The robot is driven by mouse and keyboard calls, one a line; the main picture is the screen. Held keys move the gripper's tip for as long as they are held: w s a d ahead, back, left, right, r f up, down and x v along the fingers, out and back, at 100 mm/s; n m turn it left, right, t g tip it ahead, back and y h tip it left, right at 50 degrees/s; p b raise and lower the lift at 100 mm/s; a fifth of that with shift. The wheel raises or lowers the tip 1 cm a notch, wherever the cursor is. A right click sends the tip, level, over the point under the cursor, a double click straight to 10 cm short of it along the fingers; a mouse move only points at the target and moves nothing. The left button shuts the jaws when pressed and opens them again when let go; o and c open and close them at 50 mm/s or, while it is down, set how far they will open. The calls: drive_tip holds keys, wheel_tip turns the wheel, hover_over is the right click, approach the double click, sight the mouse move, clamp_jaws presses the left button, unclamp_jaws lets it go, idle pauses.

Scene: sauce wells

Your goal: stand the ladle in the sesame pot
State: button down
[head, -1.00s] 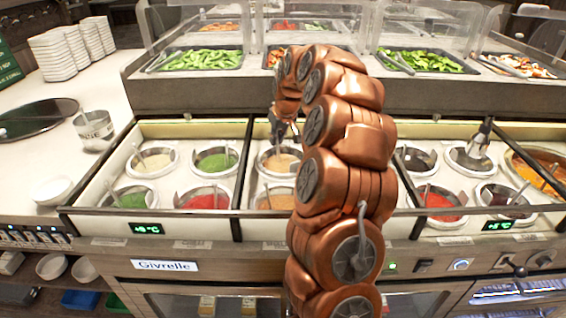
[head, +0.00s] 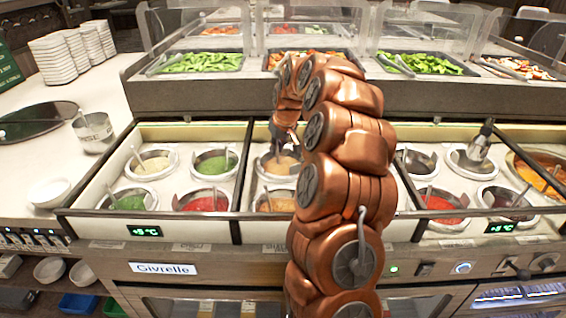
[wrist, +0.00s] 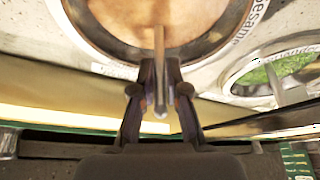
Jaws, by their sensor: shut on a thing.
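The sesame pot is a round metal well of tan sauce in the back row of the middle section in the head view (head: 268,177). In the wrist view its dark inner rim (wrist: 118,47) and part of a "sesame" label show. My gripper (wrist: 160,68) is shut on the thin metal ladle (wrist: 159,45), with one finger on each side of the handle. The handle runs up over the tan sauce in the picture. Its bowl is not clear, and I cannot tell whether it touches the sauce. In the head view my gripper (head: 284,143) is over this pot, partly hidden by my arm.
A green sauce pot (head: 214,163) stands left of it, and another tan pot (head: 277,203) in front is partly hidden by my arm. Divider bars (head: 242,180) border the section. Clear guards (head: 310,28) and food trays stand behind.

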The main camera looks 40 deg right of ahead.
drive_tip(key=c, duration=1.1)
unclamp_jaws()
drive_tip(key=shift+o, duration=0.2)
drive_tip(key=o, duration=0.6)
drive_tip(key=shift+r+p, duration=1.3)
drive_tip(key=shift+r, duration=3.2)
